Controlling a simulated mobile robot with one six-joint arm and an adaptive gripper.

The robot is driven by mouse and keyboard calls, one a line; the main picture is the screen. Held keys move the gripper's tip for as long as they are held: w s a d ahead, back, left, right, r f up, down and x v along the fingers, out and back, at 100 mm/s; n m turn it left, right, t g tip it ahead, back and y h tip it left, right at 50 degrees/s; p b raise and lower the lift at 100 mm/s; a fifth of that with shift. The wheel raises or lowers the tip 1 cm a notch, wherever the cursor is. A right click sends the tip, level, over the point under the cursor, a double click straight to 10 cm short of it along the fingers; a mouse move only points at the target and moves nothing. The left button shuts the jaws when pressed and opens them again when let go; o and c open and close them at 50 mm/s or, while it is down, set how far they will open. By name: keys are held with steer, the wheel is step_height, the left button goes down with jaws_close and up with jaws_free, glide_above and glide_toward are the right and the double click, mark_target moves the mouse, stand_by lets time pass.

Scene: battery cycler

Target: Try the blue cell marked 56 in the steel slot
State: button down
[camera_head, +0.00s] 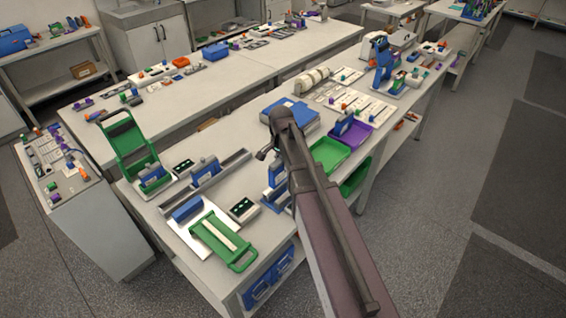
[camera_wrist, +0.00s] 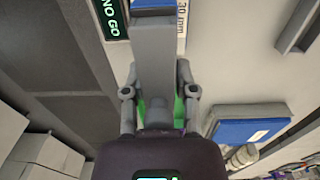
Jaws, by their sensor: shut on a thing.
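My gripper (camera_wrist: 158,78) has its two fingers closed against the sides of a long grey block (camera_wrist: 154,55) in the wrist view. Blue (camera_wrist: 153,4) shows at the block's far end; I cannot tell whether it belongs to the block. No number 56 is legible, so I cannot tell which cell this is. In the head view my arm largely hides the gripper over the near bench. A grey rail (camera_head: 222,181) with a blue block (camera_head: 205,167) stands left of my arm; whether it is the steel slot is unclear.
A black display (camera_wrist: 113,18) reads NO GO beside the block. On the bench stand a green folding frame (camera_head: 127,150), a green tray (camera_head: 329,154), a purple tray (camera_head: 350,134) and a blue case (camera_head: 291,112). A green clamp (camera_head: 224,242) lies near the front edge.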

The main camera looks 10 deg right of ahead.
mark_target(282, 179)
steer(key=shift+f+b, duration=1.95)
steer(key=shift+f, duration=0.25)
steer(key=shift+f+b, duration=2)
steer(key=shift+b, duration=0.05)
stand_by(2.4)
steer(key=shift+r, duration=0.1)
stand_by(0.9)
